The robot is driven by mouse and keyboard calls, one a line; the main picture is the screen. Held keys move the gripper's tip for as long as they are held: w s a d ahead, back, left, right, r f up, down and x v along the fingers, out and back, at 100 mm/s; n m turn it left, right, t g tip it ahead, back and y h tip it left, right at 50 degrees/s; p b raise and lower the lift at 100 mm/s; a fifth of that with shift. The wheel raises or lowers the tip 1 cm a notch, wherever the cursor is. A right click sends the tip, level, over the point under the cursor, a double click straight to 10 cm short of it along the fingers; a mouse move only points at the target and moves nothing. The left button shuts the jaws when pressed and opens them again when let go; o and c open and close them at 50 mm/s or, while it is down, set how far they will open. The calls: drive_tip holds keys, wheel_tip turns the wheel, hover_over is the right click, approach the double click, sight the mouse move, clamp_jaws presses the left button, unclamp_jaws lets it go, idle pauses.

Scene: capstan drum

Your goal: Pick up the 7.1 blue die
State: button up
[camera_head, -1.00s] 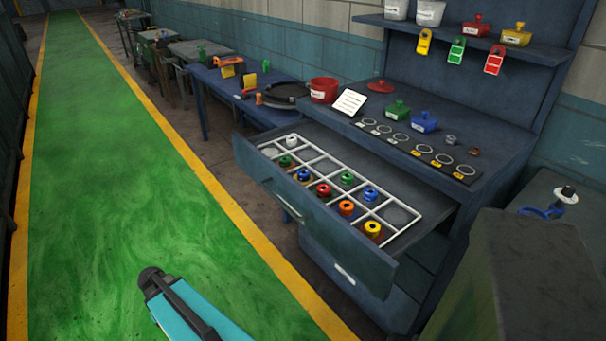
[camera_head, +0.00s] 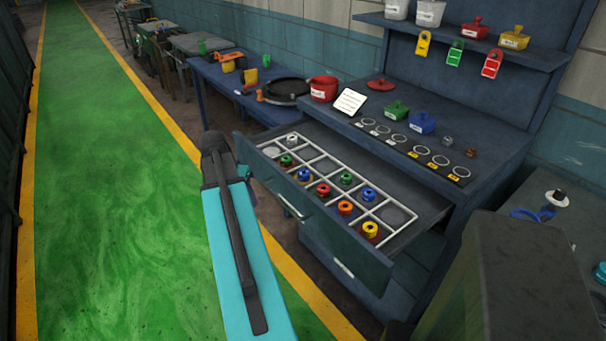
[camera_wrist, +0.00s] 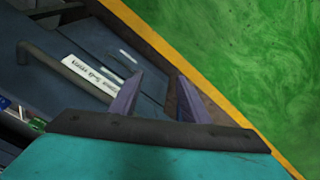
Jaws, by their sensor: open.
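A blue die (camera_head: 368,194) sits in a cell of the white-divided tray (camera_head: 331,167) in the open drawer. Another die with blue on it (camera_head: 304,175) sits farther left in the tray. I cannot read any size mark on either, so I cannot tell which is 7.1. In the wrist view my gripper (camera_wrist: 158,95) is open, its two fingers apart with nothing between them. It points at a labelled drawer front and the floor, away from the dice.
Green, red, orange, yellow and white dice share the tray. The drawer's front wall (camera_head: 314,222) and handle (camera_head: 290,205) stand on the near side. The bench top (camera_head: 460,130) and shelf (camera_head: 470,38) rise behind. A dark block (camera_head: 490,285) stands at right. The green floor (camera_head: 110,220) is clear.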

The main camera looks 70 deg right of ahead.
drive_tip(key=s+d+r+m+p, duration=0.1)
drive_tip(key=s+d+r+m, duration=0.1)
drive_tip(key=s+d+r, duration=0.3)
drive_tip(key=s+d+r+m+h+p, duration=0.1)
drive_tip(key=s+d+r+m, duration=0.2)
drive_tip(key=r, duration=0.9)
drive_tip(key=s+d, duration=0.2)
drive_tip(key=s, duration=0.2)
drive_tip(key=shift+s+r+g+h, duration=0.15)
drive_tip(key=shift+s+g+h, duration=0.05)
drive_tip(key=shift+g+h, duration=0.1)
drive_tip(key=shift+d, duration=0.1)
drive_tip(key=p, duration=0.2)
approach(303, 172)
drive_tip(key=shift+x, duration=1.45)
drive_tip(key=shift+s, duration=0.1)
drive_tip(key=shift+p+x, duration=0.95)
drive_tip(key=shift+x, duration=1.6)
drive_tip(key=shift+c, duration=0.4)
drive_tip(key=c, duration=0.9)
